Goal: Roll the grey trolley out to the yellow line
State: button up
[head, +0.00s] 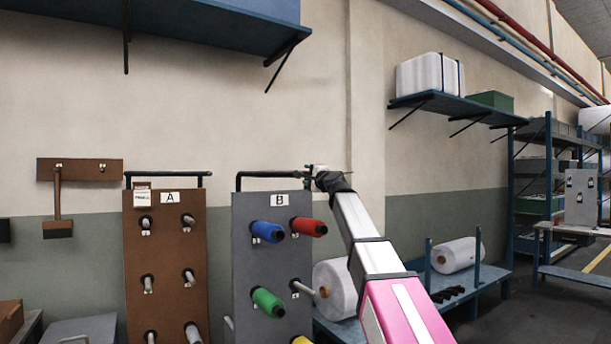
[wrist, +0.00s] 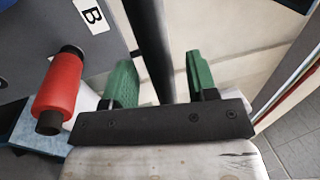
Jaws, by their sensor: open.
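The grey trolley (head: 243,275) is an upright grey panel marked B, with red, blue and green spools on pegs and a dark handle bar (head: 268,174) along its top. My gripper (head: 313,174) is at the right end of that bar. In the wrist view the green-padded fingers (wrist: 160,82) are apart, and the dark bar (wrist: 148,40) runs between them without visible contact on either pad. The trolley's base is out of view. A yellow line (head: 597,259) shows on the floor at far right.
A brown panel marked A (head: 165,270) stands close on the left with bare pegs. A blue low rack (head: 465,290) with white rolls (head: 456,254) is to the right, behind my arm. Blue shelves hang above. Open grey floor (head: 545,310) shows at lower right.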

jog(key=v, duration=0.7)
jog(key=shift+s+d, duration=0.2)
jog(key=shift+s, duration=0.1)
jog(key=shift+f, duration=0.1)
dwell(1.3)
